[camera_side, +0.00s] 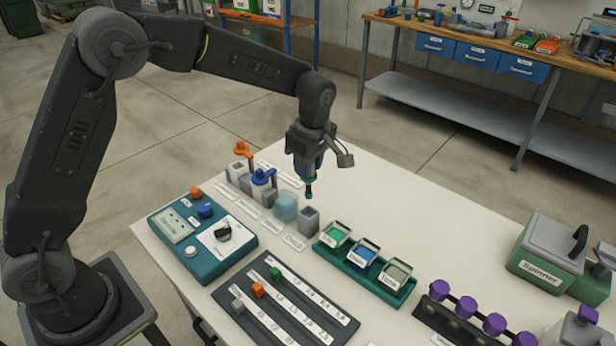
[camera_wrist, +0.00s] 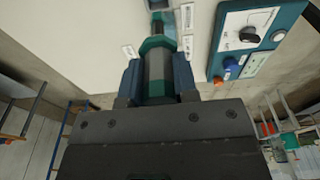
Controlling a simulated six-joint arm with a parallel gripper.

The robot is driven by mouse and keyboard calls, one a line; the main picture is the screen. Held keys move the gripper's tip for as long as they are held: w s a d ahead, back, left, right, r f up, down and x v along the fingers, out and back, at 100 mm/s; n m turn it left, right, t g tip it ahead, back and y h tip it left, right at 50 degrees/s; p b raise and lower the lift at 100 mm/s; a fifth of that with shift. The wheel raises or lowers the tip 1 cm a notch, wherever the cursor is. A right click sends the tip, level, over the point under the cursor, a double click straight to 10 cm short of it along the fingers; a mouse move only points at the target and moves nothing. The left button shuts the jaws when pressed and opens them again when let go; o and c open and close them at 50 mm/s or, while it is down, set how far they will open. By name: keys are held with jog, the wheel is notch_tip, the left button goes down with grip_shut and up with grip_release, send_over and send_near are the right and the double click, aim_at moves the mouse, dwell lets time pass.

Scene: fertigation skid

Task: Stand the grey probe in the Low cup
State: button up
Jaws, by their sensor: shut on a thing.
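My gripper (camera_side: 308,172) is shut on the grey probe and holds it upright, pointing down, above the table. In the wrist view the probe (camera_wrist: 156,72) shows as a grey cylinder with teal bands between my two blue fingers (camera_wrist: 157,85). In the side view its dark tip (camera_side: 309,191) hangs just above a grey square cup (camera_side: 309,220), apparently clear of it. Other cups stand in a row to the left, including a grey cup (camera_side: 270,197) and a translucent bluish one (camera_side: 286,208). The white labels in front are too small to read, so I cannot tell which cup is Low.
An orange-topped probe (camera_side: 241,149) and a blue-topped one (camera_side: 262,177) stand farther along the row. A teal control box (camera_side: 240,243) lies to the left, a green tray (camera_side: 398,300) to the right, a dark block rack (camera_side: 310,325) in front. White table is clear behind.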

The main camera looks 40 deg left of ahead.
jog(key=shift+r, duration=0.25)
notch_tip(320, 180, up, 5)
jog(key=shift+f, duration=0.2)
jog(key=shift+w+a+r, duration=0.15)
jog(key=shift+a+r, duration=0.05)
jog(key=shift+a, duration=0.35)
jog(key=a+n, duration=0.6)
jog(key=a, duration=2)
notch_tip(320, 180, down, 16)
jog(key=shift+s+a+g, duration=0.2)
jog(key=shift+g, duration=0.1)
jog(key=shift+r, duration=0.1)
